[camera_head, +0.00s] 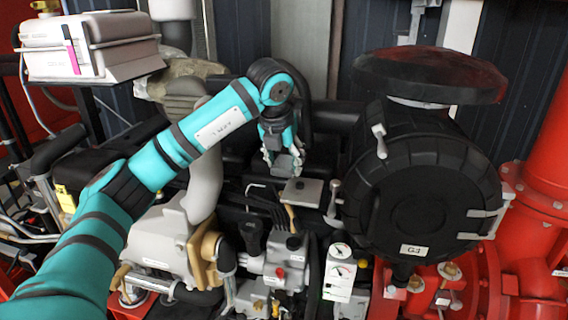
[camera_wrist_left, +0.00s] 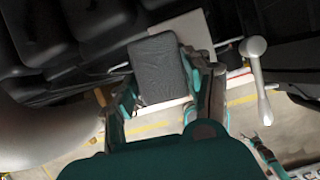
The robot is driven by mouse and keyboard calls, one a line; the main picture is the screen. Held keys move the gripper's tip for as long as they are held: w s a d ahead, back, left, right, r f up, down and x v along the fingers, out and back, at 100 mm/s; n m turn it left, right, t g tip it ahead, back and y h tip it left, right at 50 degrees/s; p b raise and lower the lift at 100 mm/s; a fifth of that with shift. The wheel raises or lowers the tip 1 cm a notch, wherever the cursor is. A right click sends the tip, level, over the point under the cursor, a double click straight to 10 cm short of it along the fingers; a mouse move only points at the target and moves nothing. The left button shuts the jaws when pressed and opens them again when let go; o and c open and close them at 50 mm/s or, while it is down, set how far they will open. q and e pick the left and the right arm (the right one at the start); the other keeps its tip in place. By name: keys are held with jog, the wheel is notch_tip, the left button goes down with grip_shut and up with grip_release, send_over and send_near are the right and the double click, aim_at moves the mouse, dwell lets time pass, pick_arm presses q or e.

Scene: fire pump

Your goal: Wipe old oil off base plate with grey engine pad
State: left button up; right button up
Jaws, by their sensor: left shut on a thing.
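My left gripper (camera_head: 283,152) reaches in from the left, over the middle of the engine, and points down. It is shut on a dark grey engine pad (camera_head: 286,163). In the left wrist view the grey pad (camera_wrist_left: 158,70) sits flat-faced between the two fingers of the left gripper (camera_wrist_left: 163,88). A light grey plate (camera_head: 301,192), which may be the base plate, lies just below the pad in the head view. In the left wrist view a pale plate (camera_wrist_left: 192,32) shows partly behind the pad. I cannot tell whether the pad touches it. No oil can be made out.
A large black round housing (camera_head: 415,190) stands close on the right, with a lever (camera_head: 334,200) beside the plate. A grey curved pipe (camera_head: 205,150) rises on the left. Gauges (camera_head: 341,260) and valves are in front. A white box (camera_head: 90,45) stands at upper left.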

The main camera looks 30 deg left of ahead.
pick_arm(q)
jog(key=shift+r+p, duration=1)
jog(key=shift+r, duration=0.5)
jog(key=shift+f, duration=0.1)
